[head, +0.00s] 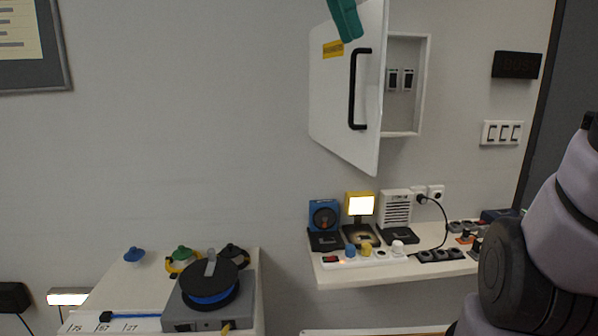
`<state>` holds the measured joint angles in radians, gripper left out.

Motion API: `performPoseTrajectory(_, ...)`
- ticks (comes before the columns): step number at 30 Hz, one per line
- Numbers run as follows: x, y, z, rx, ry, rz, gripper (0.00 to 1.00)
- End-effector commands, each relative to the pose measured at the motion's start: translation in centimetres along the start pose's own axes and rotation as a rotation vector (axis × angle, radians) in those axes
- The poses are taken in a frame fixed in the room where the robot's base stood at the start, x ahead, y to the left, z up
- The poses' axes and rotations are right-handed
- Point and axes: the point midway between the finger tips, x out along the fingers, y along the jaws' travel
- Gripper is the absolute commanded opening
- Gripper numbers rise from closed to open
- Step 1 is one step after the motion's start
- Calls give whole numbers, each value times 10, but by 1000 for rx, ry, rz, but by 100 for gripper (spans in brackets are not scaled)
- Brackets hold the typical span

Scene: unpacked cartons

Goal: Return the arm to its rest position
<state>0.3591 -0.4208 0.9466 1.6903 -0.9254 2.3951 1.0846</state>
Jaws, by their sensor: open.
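My arm (545,245) shows at the right edge as pale purple-grey links with a dark round joint. It rises in front of the right end of the wall shelf and hides part of it. My gripper is outside the picture, so its distance from anything cannot be told.
A white cabinet door (338,100) stands open beside its wall box (425,110), with a teal thing at its top. The wall shelf (345,279) bears several small devices. A white table (135,285) at lower left carries a grey box (205,315) with a dark reel. Bare wall lies between.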

Motion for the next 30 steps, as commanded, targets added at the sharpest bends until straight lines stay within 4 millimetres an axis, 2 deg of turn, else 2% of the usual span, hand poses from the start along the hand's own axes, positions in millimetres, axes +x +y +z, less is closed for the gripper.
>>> performPoseTrajectory(10, 23, -8, -17, -143, -13, -32, 45)
performPoseTrajectory(17, 53, -17, -38, -317, -42, -87, 45)
performPoseTrajectory(23, 93, -27, -62, -530, -94, -199, 45)
performPoseTrajectory(26, 121, -32, -76, -661, -130, -307, 45)
performPoseTrajectory(30, 165, -41, -96, -831, -158, -533, 45)
